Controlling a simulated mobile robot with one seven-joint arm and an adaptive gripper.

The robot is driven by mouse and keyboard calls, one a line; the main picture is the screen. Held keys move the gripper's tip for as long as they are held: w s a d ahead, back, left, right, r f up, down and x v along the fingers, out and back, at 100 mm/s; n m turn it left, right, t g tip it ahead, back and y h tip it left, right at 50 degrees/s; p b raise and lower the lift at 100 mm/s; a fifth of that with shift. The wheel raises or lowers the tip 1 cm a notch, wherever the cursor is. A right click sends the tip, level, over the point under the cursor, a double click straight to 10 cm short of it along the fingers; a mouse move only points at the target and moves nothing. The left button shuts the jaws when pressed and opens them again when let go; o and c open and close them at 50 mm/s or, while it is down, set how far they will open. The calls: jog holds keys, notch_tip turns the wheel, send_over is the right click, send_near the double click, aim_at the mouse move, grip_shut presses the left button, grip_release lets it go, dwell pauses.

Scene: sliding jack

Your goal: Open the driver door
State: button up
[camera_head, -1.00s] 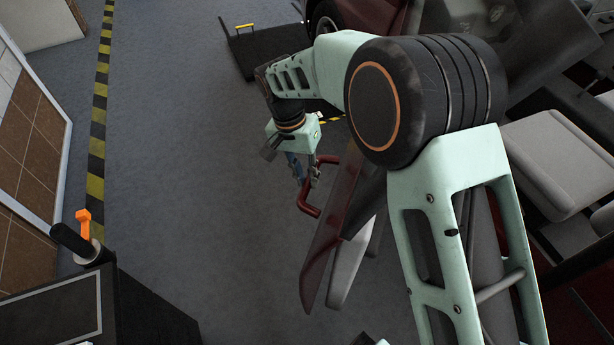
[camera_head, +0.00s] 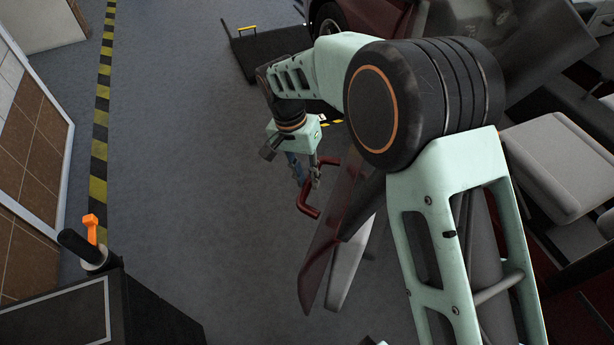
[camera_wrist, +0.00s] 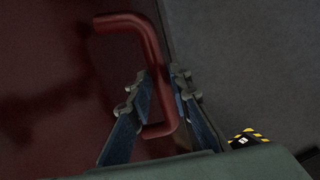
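The driver door (camera_head: 325,247) is dark red and stands swung out from the car, with its grey inner side showing. Its red bar handle (camera_head: 308,207) sticks out on the outer side. In the wrist view the handle (camera_wrist: 150,50) shows as a bent red bar in front of the dark red door panel (camera_wrist: 50,90). My gripper (camera_head: 307,172) is at the handle. In the wrist view its fingers (camera_wrist: 160,85) stand on both sides of the bar, close against it, and seem closed on it. The far side of the contact is hidden.
The car's open cabin with grey seats (camera_head: 560,165) lies at the right. A dark flat panel with a yellow handle (camera_head: 268,48) lies at the back. The grey floor left of the door is clear.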

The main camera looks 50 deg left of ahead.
jog(key=o, duration=0.3)
jog(key=shift+r, duration=0.1)
notch_tip(320, 180, up, 12)
jog(key=s+a, duration=0.1)
jog(key=a, duration=0.1)
jog(key=shift+f, duration=0.2)
jog(key=shift+s, duration=0.1)
jog(key=shift+c, duration=0.6)
